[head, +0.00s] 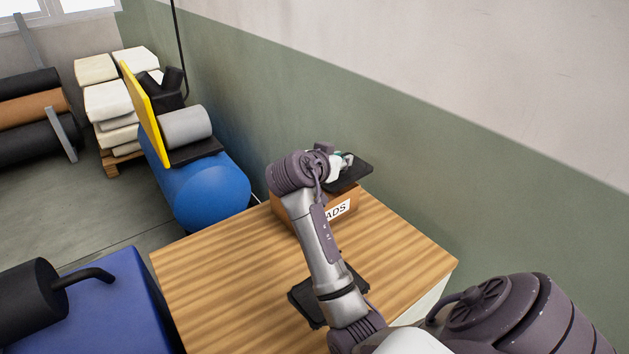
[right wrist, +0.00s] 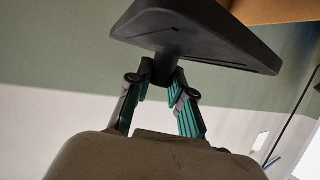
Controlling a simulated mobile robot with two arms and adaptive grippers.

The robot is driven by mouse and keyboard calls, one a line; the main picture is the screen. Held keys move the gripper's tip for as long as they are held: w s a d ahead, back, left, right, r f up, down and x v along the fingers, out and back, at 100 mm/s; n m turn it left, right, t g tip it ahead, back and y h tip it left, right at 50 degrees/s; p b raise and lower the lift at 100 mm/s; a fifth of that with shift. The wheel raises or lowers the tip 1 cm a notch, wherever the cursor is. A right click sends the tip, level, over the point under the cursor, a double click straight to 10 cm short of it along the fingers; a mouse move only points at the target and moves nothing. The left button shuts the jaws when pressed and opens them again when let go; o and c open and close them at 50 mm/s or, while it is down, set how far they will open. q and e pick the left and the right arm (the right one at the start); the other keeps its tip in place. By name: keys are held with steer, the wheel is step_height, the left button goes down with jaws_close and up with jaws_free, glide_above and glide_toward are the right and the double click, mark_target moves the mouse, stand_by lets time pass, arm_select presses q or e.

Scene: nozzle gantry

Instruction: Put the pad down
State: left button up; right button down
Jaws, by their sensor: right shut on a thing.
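A dark, flat pad (head: 352,173) is held up over the far end of the wooden table, by a cardboard box (head: 342,209) whose label partly reads "ADS". My right gripper (head: 341,165) is at the pad's near side, and my wrist hides part of it. In the right wrist view, the fingers (right wrist: 168,82) are shut on a dark grip piece of the pad (right wrist: 205,32). The orange-brown box (right wrist: 275,10) shows at the upper right corner there. I cannot tell whether the pad touches the box. My left gripper is not in view.
Another dark flat piece (head: 308,304) lies on the wooden table (head: 225,275), partly hidden under my forearm. The green and white wall stands close behind the box. A blue drum (head: 212,190) is left of the table. The table's left and right parts are clear.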

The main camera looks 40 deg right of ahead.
steer(key=w+a+f+p, duration=0.1)
steer(key=w+f+p, duration=0.2)
steer(key=w+f, duration=0.4)
steer(key=shift+w+f, duration=0.35)
steer(key=shift+f, duration=0.45)
steer(key=shift+f+b, duration=0.65)
steer(key=shift+b, duration=0.1)
steer(key=c, duration=1)
jaws_free()
steer(key=shift+c, duration=0.2)
